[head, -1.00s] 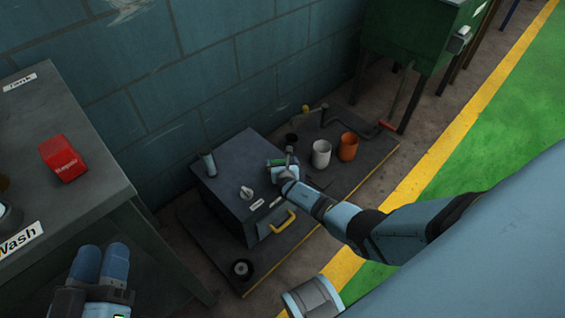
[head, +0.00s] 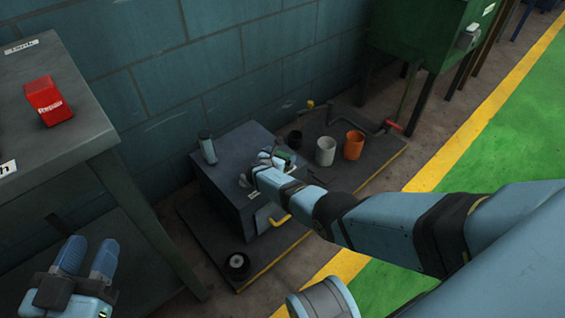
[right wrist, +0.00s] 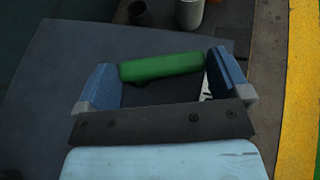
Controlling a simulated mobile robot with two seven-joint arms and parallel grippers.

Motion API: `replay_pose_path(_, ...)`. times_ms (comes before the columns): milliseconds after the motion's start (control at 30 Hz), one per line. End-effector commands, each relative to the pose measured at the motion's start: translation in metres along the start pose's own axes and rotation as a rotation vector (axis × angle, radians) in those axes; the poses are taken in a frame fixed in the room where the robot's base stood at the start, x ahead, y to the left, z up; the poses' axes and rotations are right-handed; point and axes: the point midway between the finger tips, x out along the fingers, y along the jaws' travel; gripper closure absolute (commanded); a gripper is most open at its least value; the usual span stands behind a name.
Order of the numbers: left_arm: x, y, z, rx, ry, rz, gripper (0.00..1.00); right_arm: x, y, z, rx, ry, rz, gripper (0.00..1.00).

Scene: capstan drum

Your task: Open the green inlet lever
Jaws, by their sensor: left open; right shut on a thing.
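The green inlet lever (right wrist: 162,66) lies between the two blue fingers of my right gripper (right wrist: 166,74) in the right wrist view. The gripper is shut on it, with the fingers at the lever's two ends. In the head view the lever (head: 287,155) is a small green patch at the right of the dark box (head: 225,160), mostly hidden by my right gripper (head: 275,160). My left gripper (head: 88,256) is open and empty at the lower left, beside the grey bench and far from the box.
A white cup (head: 325,151), an orange cup (head: 354,145) and a red-handled crank (head: 390,127) stand right. A red box (head: 48,101) sits on the bench (head: 85,125).

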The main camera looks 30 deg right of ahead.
Motion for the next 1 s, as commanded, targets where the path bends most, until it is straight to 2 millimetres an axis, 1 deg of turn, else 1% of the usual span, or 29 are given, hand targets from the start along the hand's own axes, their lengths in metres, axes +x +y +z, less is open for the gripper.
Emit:
replay_pose_path(33, 0.0007, -0.0014, 0.0025, 0.02, 0.011, 0.0, 0.58, 0.0004, 0.0014, -0.0025, 0.006, -0.001, -0.017, 0.48)
replay_pose_path(300, 0.0031, -0.0063, 0.0006, 0.085, 0.045, -0.006, 0.58, -0.0006, 0.0006, -0.0021, 0.032, 0.001, -0.09, 0.48)
replay_pose_path(533, 0.0044, -0.0074, -0.004, 0.098, 0.063, -0.007, 0.58, -0.0015, 0.0002, -0.0016, 0.036, 0.001, -0.104, 0.48)
replay_pose_path(800, 0.0033, -0.0073, -0.0042, 0.101, 0.062, -0.005, 0.58, -0.0019, 0.0002, -0.0022, 0.036, 0.002, -0.103, 0.48)
replay_pose_path(833, 0.0032, -0.0073, -0.004, 0.101, 0.061, -0.005, 0.58, -0.0019, 0.0002, -0.0023, 0.036, 0.002, -0.103, 0.0)
replay_pose_path(1000, 0.0028, -0.0072, -0.0029, 0.101, 0.057, -0.005, 0.58, -0.0013, -0.0001, -0.0018, 0.037, 0.002, -0.104, 0.0)
